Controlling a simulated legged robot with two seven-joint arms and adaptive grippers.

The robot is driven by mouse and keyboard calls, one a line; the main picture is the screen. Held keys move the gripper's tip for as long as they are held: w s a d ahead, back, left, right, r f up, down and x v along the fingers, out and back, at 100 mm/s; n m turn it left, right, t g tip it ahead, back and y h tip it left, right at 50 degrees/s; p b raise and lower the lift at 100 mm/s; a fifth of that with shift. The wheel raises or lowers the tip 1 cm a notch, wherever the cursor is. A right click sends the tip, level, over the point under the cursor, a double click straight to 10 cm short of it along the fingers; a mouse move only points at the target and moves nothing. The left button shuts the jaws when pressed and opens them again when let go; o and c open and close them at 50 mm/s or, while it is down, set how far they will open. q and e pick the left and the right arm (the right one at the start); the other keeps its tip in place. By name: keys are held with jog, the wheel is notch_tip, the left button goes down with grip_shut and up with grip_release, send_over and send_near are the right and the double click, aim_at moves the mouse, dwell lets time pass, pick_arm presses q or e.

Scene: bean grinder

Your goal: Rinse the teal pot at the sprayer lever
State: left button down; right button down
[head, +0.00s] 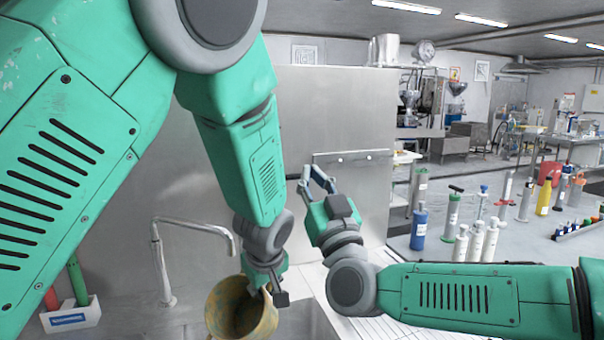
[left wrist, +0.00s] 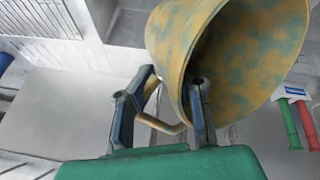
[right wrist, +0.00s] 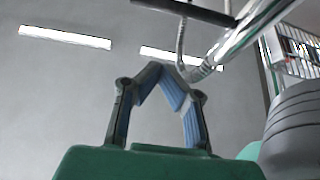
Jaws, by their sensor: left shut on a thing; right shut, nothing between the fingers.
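The pot (head: 243,310), yellow-tan with teal patches, is at the bottom of the head view over the sink, its dark mouth showing. My left gripper (head: 270,285) is shut on its handle; in the left wrist view the fingers (left wrist: 165,100) close around the handle beside the pot (left wrist: 215,60). My right gripper (head: 318,177) is shut and empty, raised near the steel backsplash, right of the pot. In the right wrist view its fingertips (right wrist: 163,72) sit below a dark bar (right wrist: 190,11) and a shiny tube (right wrist: 250,28), possibly the sprayer and its lever.
A bent steel faucet (head: 193,224) stands left of the pot. A white holder (head: 72,316) with red and green handles is at the lower left. A ribbed drainboard (head: 375,322) lies right of the sink. Several bottles and tampers crowd the right counter (head: 540,235).

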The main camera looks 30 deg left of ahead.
aim_at(292, 177)
jog(key=w+a+f, duration=0.1)
jog(key=w+a, duration=0.3)
jog(key=shift+a, duration=0.25)
dwell(0.4)
jog(key=shift+f+m+t+h, duration=0.3)
jog(key=shift+f+m, duration=0.4)
jog(key=shift+f, duration=0.15)
